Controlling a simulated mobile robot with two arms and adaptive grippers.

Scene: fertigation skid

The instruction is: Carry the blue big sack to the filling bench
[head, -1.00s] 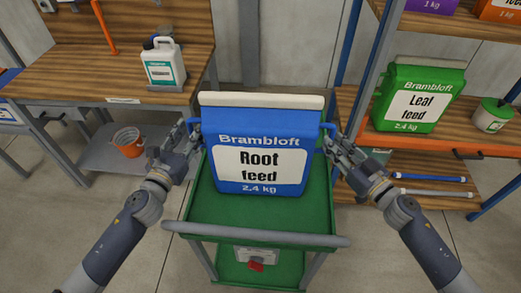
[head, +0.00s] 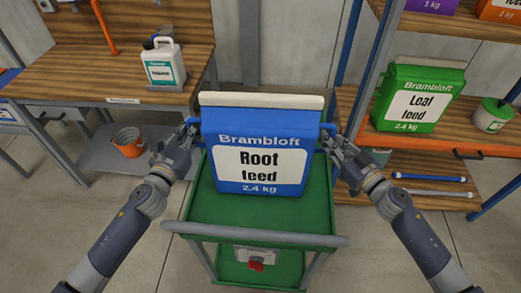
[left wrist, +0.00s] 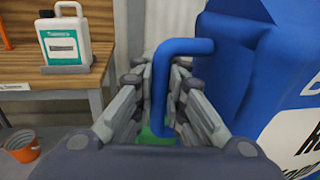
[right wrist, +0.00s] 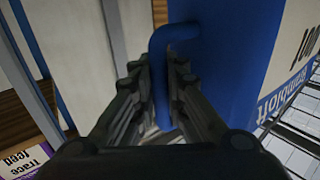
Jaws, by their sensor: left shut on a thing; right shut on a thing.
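The blue big sack (head: 261,125), labelled "Brambloft Root feed 2.4 kg", is upright over the far part of the green cart (head: 255,217). I cannot tell whether its base touches the cart. My left gripper (head: 189,131) is shut on the sack's left blue handle (left wrist: 161,85). My right gripper (head: 333,140) is shut on its right handle (right wrist: 160,85). The wooden bench at the left (head: 60,75), with a small plate on its front edge, appears to be the filling bench.
A white jug (head: 164,66) stands near the bench's right end. An orange bucket (head: 129,142) is on the shelf below. Bare bench top lies left of the jug.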

